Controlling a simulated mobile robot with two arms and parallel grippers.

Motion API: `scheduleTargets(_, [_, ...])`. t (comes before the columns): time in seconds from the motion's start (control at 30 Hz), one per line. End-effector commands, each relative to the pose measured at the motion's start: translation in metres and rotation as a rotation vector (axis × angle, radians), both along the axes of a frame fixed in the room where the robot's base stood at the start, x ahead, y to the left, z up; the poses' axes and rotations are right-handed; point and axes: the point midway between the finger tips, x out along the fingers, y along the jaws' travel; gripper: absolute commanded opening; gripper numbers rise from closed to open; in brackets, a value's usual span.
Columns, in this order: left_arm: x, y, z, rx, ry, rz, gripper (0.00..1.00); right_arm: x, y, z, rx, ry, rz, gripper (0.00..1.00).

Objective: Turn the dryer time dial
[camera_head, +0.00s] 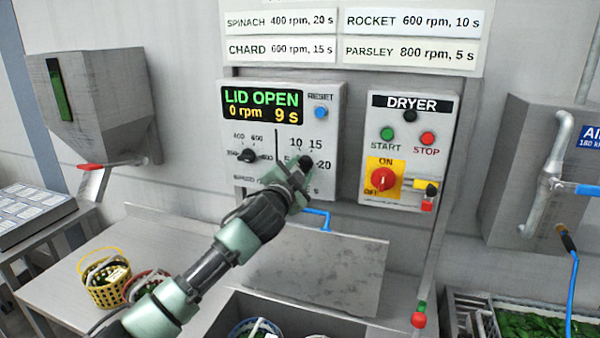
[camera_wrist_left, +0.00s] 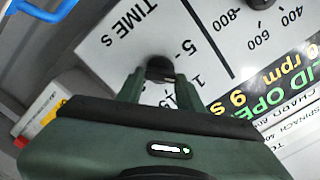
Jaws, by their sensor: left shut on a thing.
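The dryer time dial (camera_head: 306,161) is a small black knob at the lower right of the grey control panel (camera_head: 330,125). Marks 10, 15 and 20 show around it. My left gripper (camera_head: 299,170) is shut on the dial; its two fingers sit on either side of the knob in the left wrist view, where the dial (camera_wrist_left: 160,68) is partly hidden. The display (camera_head: 262,104) reads LID OPEN, 0 rpm, 9 s. The rpm dial (camera_head: 247,156) is to the left. My right gripper is not in view.
A blue RESET button (camera_head: 321,113) is above the dial. The DRYER box (camera_head: 405,150) with START, STOP and a red rotary switch (camera_head: 383,179) stands to the right. Baskets of greens (camera_head: 105,288) sit at lower left. An open grey lid (camera_head: 320,265) is below the panel.

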Motion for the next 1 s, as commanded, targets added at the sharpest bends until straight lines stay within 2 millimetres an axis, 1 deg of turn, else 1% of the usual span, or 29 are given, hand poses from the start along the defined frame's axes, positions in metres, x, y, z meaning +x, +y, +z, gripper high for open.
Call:
scheduleTargets(0.03, [-0.0002, -0.0007, -0.0033, -0.043, 0.017, 0.000, 0.00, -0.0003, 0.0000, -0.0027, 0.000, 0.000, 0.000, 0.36])
scheduleTargets(0.2, [-0.0002, -0.0007, -0.0030, -0.194, 0.067, -0.001, 0.00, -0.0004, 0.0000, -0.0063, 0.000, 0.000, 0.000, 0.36])
scheduleTargets(0.6, [0.0001, 0.0003, -0.0018, -0.544, 0.181, 0.000, 0.00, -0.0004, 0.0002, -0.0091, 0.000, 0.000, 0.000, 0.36])
scheduleTargets(0.8, [0.0002, 0.0003, -0.0015, -0.678, 0.225, 0.000, 0.00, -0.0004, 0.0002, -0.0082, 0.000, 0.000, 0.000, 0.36])
scheduleTargets(1.0, [0.0004, 0.0008, -0.0019, -0.768, 0.255, 0.001, 0.00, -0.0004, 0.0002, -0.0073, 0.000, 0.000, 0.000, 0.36])
